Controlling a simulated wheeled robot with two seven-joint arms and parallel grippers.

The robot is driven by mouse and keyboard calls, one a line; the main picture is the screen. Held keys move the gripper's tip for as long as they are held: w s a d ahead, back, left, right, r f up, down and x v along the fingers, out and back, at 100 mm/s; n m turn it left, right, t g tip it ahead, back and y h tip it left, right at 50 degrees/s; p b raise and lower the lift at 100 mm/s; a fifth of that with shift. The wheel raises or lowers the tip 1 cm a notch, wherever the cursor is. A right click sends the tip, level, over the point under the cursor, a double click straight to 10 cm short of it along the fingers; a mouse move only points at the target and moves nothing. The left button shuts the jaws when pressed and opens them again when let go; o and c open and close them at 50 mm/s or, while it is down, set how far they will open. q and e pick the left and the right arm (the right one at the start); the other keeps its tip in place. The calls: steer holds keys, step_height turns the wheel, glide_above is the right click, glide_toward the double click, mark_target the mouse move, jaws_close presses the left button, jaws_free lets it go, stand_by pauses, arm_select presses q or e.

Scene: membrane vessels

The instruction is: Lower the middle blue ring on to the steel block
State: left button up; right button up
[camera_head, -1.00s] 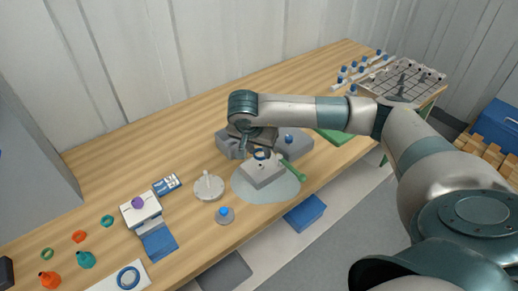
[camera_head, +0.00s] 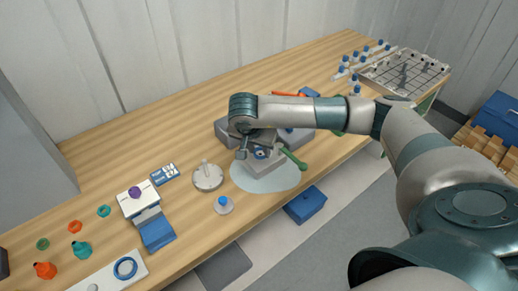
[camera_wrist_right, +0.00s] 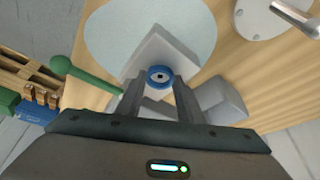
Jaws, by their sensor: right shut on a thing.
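My right gripper (camera_head: 257,150) is above the steel block (camera_head: 265,166) in the head view. It is shut on a blue ring (camera_head: 261,155), which also shows between the fingertips (camera_wrist_right: 158,88) in the right wrist view (camera_wrist_right: 160,77). The ring is over the block's top, close to it; I cannot tell whether it touches. A small pale piece with a dark centre shows through the ring's hole. The grey block (camera_wrist_right: 158,52) sits on a pale round mat. My left gripper is not in view.
A green-handled tool (camera_head: 292,158) lies right beside the block. A white disc with a post (camera_head: 207,177) and a blue-topped piece (camera_head: 222,204) stand to the left. Another blue ring (camera_head: 116,270) lies on a white strip at lower left. Grey blocks (camera_head: 297,140) stand behind.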

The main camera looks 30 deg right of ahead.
steer(key=shift+f, duration=0.1)
stand_by(0.3)
steer(key=o, duration=1.1)
steer(key=shift+c, duration=0.2)
steer(key=shift+s+a+r+b, duration=0.1)
steer(key=shift+a+r+b, duration=0.1)
steer(key=shift+r, duration=0.15)
steer(key=shift+a+r+b, duration=0.1)
steer(key=shift+r+b, duration=0.1)
steer(key=shift+r, duration=0.15)
steer(key=b+v, duration=0.2)
steer(key=v, duration=1.3)
steer(key=shift+s+r+b, duration=0.2)
steer(key=shift+r+b, duration=0.1)
steer(key=shift+r, duration=0.05)
steer(key=shift+a, duration=0.15)
